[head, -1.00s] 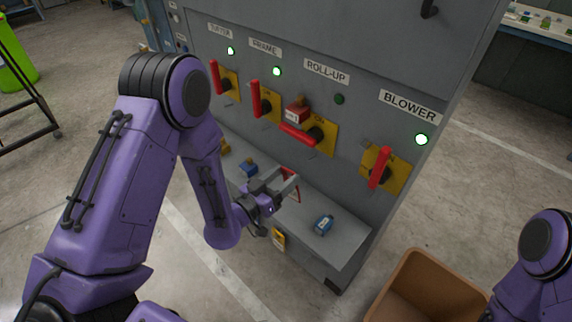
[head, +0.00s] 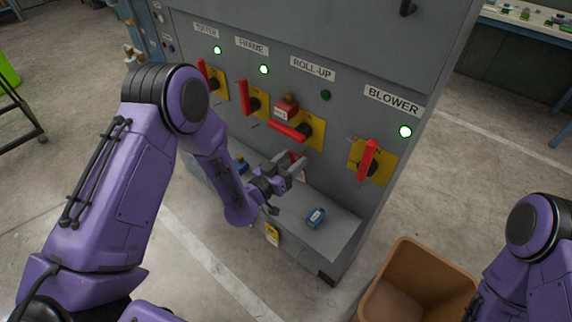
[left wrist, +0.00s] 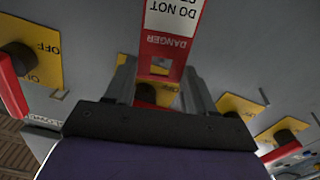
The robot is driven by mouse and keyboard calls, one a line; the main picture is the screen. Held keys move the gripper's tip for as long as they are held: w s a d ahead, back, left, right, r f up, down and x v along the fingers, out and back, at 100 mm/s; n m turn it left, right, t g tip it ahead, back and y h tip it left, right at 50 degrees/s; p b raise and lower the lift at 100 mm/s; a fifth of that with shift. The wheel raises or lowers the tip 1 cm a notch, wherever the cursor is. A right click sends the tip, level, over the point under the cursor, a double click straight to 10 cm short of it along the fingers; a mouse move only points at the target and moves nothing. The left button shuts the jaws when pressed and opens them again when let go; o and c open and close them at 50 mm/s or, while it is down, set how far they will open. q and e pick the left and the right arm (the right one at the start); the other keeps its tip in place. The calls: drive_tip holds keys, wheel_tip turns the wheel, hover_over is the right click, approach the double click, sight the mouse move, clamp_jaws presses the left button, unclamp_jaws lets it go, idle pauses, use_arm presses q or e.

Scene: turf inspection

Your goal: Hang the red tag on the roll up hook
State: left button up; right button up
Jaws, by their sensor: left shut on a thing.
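My left gripper (head: 291,171) is shut on the red tag (head: 301,164), just below the ROLL-UP switch (head: 305,128) and in front of the grey cabinet. In the left wrist view the tag (left wrist: 165,45) shows red and white with "DANGER" and "DO NOT", upside down, between the fingers (left wrist: 160,85). The ROLL-UP handle lies near level and its lamp (head: 326,95) is dark. A red padlock-like block (head: 286,106) sits at that switch's upper left. I cannot clearly make out the roll-up hook. My right gripper is out of view.
The BLOWER switch (head: 369,163) and its lit lamp are to the right. A blue padlock-like item (head: 316,217) lies on the cabinet's ledge (head: 335,238); another blue item (head: 241,165) is further left. A brown bin (head: 405,250) stands on the floor at the lower right.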

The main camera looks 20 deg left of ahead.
use_arm(q)
drive_tip(key=shift+x, duration=0.9)
drive_tip(key=shift+w+d+f+b, duration=0.25)
drive_tip(key=shift+w+f+b, duration=0.15)
drive_tip(key=shift+w+b, duration=0.2)
drive_tip(key=o, duration=1.1)
